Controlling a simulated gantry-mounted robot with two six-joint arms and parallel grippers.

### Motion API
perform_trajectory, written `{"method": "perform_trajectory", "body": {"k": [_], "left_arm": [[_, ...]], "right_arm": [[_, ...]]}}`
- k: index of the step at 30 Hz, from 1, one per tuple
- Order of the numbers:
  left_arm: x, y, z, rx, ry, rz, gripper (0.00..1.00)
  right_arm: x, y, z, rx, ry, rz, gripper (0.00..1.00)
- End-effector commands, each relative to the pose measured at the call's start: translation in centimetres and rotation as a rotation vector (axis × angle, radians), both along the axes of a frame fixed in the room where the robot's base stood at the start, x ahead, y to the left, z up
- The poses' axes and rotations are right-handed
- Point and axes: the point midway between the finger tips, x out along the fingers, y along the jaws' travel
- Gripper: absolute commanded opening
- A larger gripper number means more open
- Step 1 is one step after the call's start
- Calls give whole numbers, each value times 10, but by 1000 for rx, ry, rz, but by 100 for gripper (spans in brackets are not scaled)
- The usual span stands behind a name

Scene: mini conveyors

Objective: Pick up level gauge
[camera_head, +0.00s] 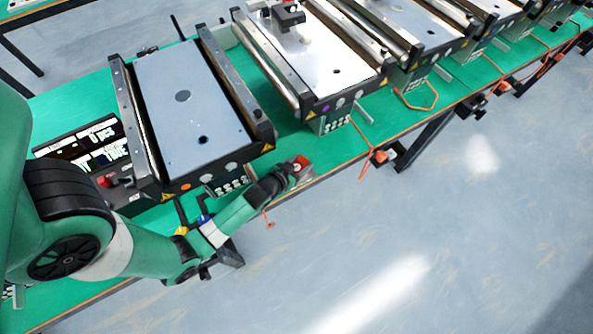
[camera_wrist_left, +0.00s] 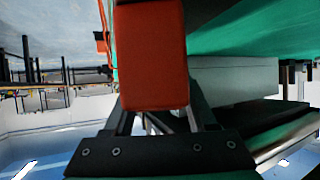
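The level gauge seems to be the small orange-red block (camera_head: 301,161) at the front edge of the green table in the head view. My left gripper (camera_head: 293,172) is at this block and hides part of it. In the left wrist view the orange block (camera_wrist_left: 152,55) stands large between my dark gripper fingers (camera_wrist_left: 160,115). It fills the space between them and covers parts of them, so I cannot tell whether they press on it. I cannot tell whether it rests on the table. My right gripper is not in view.
A grey-topped mini conveyor (camera_head: 188,115) stands behind my left arm. A second conveyor (camera_head: 318,65) stands to its right, with several more beyond. A control panel with displays (camera_head: 90,150) is at the left. A green table strip (camera_head: 345,142) is bare right of the gripper.

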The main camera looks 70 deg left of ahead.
Motion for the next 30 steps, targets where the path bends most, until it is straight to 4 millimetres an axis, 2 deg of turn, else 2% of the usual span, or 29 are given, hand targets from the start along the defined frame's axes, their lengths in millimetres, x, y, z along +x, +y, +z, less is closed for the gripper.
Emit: {"method": "perform_trajectory", "body": {"k": [1, 9, 23, 26, 30], "left_arm": [[0, 0, 0, 0, 0, 0, 46], [0, 0, 0, 0, 0, 0, 0], [0, 0, 5, 2, -3, 0, 0], [0, 0, 15, 2, -3, 0, 0], [0, 0, 39, 2, -5, 0, 0]], "right_arm": [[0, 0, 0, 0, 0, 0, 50], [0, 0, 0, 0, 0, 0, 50], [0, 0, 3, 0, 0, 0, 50], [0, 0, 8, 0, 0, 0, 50], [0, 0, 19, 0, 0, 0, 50]]}}
